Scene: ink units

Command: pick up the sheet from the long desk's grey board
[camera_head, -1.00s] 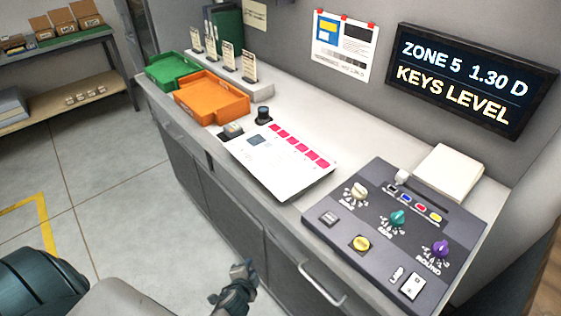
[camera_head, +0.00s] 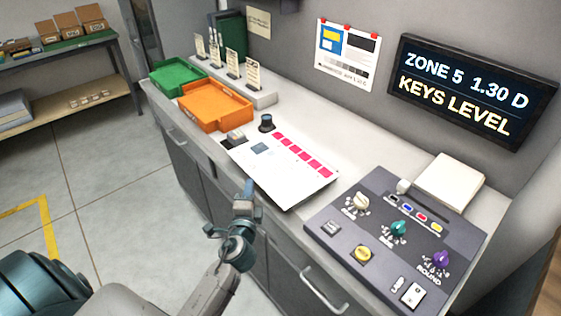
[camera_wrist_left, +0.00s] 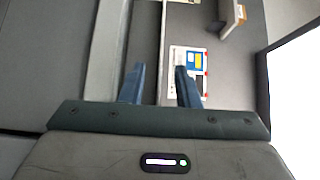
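The sheet (camera_head: 282,168), white with a row of pink squares and a blue-grey square, lies on the long desk (camera_head: 352,142) left of the control panel. A grey board under it cannot be clearly made out. My left gripper (camera_head: 246,190) is in front of the sheet's near edge, apart from it as far as I can tell. In the left wrist view the left gripper (camera_wrist_left: 159,78) has its two fingers apart with nothing between them. The sheet is not recognizable there. My right gripper is not in view.
A dark control panel (camera_head: 402,244) with knobs stands to the right. An orange tray (camera_head: 216,104) and a green tray (camera_head: 177,77) stand to the left. A dark knob (camera_head: 267,123) is behind the sheet. A wall poster (camera_head: 346,53) also shows in the left wrist view (camera_wrist_left: 188,62).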

